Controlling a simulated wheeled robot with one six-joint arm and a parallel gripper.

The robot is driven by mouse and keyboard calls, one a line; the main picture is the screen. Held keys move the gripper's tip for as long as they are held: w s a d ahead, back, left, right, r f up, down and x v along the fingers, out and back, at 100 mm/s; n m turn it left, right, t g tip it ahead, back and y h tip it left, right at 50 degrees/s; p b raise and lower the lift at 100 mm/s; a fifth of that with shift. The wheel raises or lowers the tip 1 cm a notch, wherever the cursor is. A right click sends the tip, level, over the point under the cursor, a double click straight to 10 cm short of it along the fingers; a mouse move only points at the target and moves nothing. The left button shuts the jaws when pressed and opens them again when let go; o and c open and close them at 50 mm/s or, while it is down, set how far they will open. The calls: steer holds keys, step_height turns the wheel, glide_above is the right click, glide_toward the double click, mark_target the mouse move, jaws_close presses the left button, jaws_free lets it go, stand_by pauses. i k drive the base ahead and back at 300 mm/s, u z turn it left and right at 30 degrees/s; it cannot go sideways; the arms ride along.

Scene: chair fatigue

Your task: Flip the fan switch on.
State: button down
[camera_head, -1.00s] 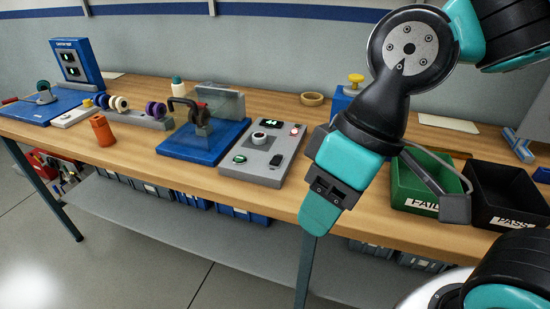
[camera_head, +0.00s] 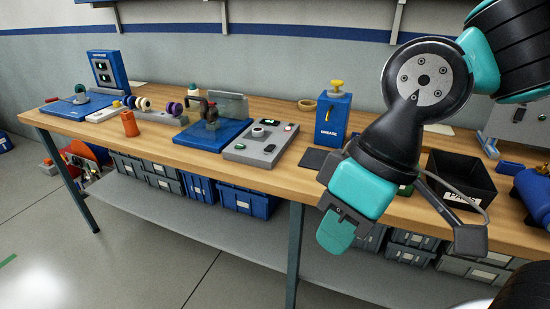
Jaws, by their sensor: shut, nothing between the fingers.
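I see no part clearly marked as a fan switch. A grey control panel (camera_head: 262,143) on the bench carries a round knob (camera_head: 258,131), a small lit green display, a red button, a green-lit control and a dark rocker-like part (camera_head: 270,148). A blue upright box (camera_head: 107,69) with two dark switch-like parts stands at the far left; its lettering is too small to read. My gripper (camera_head: 337,231) is shut and empty, in front of the bench's front edge, right of the grey panel and apart from it.
The wooden bench (camera_head: 285,178) holds a blue-based lever fixture (camera_head: 213,134), an orange cylinder (camera_head: 129,123), a blue dispenser box (camera_head: 332,120) and a black bin (camera_head: 461,178). My arm mostly hides a green bin.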

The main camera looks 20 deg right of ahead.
mark_target(270, 148)
steer(key=u, duration=0.15)
steer(key=i, duration=1)
steer(key=z, duration=0.25)
